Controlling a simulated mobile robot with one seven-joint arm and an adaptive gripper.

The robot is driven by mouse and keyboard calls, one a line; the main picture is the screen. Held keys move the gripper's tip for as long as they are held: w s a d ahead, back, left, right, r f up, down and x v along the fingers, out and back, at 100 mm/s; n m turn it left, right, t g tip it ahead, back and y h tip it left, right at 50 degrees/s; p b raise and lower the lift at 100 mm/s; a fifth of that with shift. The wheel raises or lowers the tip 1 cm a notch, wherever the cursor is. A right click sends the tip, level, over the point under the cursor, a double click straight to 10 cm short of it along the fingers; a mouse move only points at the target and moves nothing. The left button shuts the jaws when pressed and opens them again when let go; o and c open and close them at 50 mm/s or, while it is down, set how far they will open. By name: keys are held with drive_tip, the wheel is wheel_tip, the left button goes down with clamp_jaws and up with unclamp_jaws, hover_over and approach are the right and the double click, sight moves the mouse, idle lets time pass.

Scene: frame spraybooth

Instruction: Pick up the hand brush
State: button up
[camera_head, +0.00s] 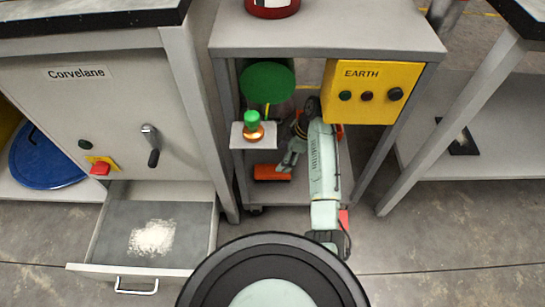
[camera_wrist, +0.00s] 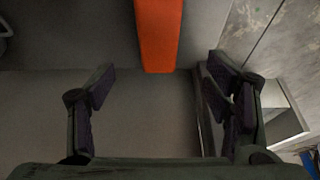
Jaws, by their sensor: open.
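An orange block-like thing with a dark lower edge, which looks like the hand brush (camera_head: 271,173), lies on the lower shelf of the grey stand. In the wrist view an orange bar (camera_wrist: 160,35) comes in from the top edge, ahead of the fingertips; its far end is out of frame. My gripper (camera_head: 287,162) reaches down into the stand, close beside the orange thing on its right in the head view. In the wrist view my gripper (camera_wrist: 165,85) is open, with nothing between its fingers. The bar lies roughly centred between them. No bristles are clearly seen.
The stand (camera_head: 330,30) has a top shelf above my arm, and a yellow EARTH box (camera_head: 368,92) at right. A small ledge (camera_head: 240,137) holds a green-topped item (camera_head: 253,122). An open drawer (camera_head: 110,232) with white powder sticks out at left.

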sight(273, 169)
drive_tip(key=shift+w+a+f, duration=0.15)
drive_tip(key=shift+w+f, duration=0.05)
drive_tip(key=shift+f, duration=0.15)
drive_tip(key=b+x, duration=0.1)
drive_tip(key=x, duration=0.9)
drive_tip(key=shift+s, duration=0.1)
drive_tip(key=shift+c, duration=0.2)
drive_tip(key=shift+d, duration=0.2)
drive_tip(key=c, duration=1.3)
wheel_tip(273, 169, up, 10)
drive_tip(key=shift+r+p, duration=0.1)
drive_tip(key=shift+p, duration=0.5)
drive_tip(key=o, duration=0.7)
drive_tip(key=c, duration=0.5)
